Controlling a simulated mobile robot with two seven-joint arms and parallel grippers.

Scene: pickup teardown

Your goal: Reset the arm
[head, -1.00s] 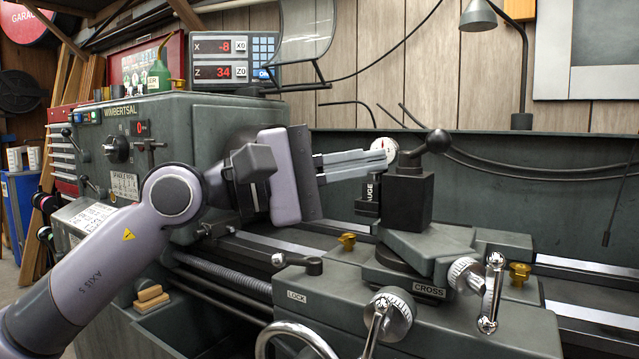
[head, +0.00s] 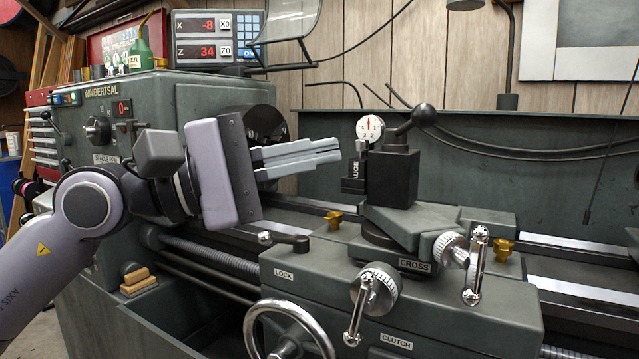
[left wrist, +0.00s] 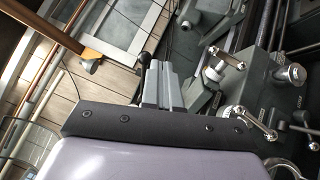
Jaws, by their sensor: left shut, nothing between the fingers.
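My left gripper (head: 338,151) is in the middle of the head view, in front of the lathe's chuck (head: 262,125). Its grey fingers are together, with nothing between them, and point right toward the dial gauge (head: 369,128) and the black tool post (head: 391,176). A gap shows between the fingertips and the gauge. The left wrist view also shows the shut fingers (left wrist: 160,82), with the carriage and its cranks to their right. My right gripper is in neither view.
The lathe carriage (head: 330,262) carries a handwheel (head: 288,330), cranks and a lock lever. The readout (head: 218,38) stands on the headstock, with a green oil can (head: 141,55) beside it. Wooden blocks (head: 138,280) lie at the lower left. Open space lies above the bed, right of the tool post.

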